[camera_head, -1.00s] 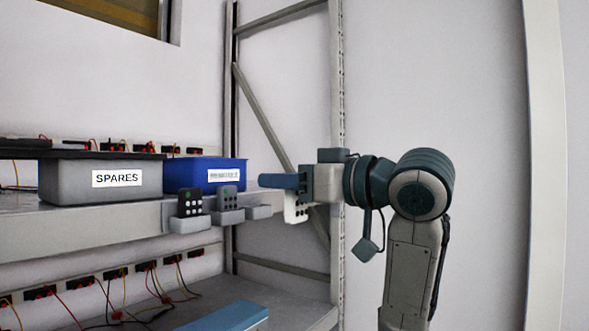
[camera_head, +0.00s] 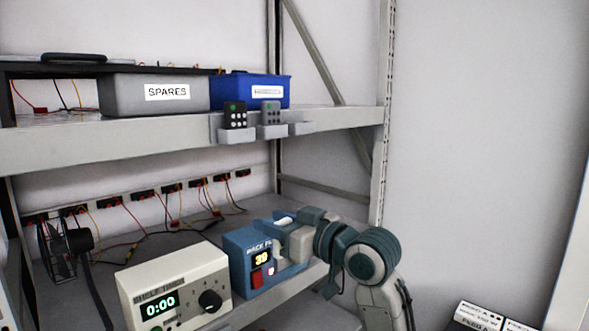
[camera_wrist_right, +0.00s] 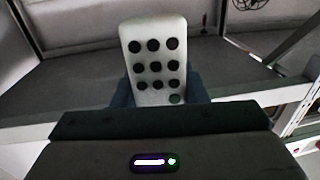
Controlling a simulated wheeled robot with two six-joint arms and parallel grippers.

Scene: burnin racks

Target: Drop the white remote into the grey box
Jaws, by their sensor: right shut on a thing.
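The white remote (camera_wrist_right: 155,60) with rows of dark buttons stands up between the fingers of my right gripper (camera_wrist_right: 157,88) in the right wrist view. In the head view the right gripper (camera_head: 287,236) is in front of the lower shelf, beside a blue device, and only a small white part of the remote (camera_head: 284,221) shows. That gripper is shut on the remote. The grey box (camera_head: 125,97), labelled SPARES, sits on the upper shelf at left, above and left of the gripper. Its inside is hidden. My left gripper is not in view.
A dark flat panel (camera_head: 45,68) runs along the grey box's top edge. A blue bin (camera_head: 230,95) stands right of the box. Two dark remotes (camera_head: 235,115) sit in holders on the shelf edge. A timer (camera_head: 180,290) and blue device (camera_head: 245,240) stand below. Wall space at right is clear.

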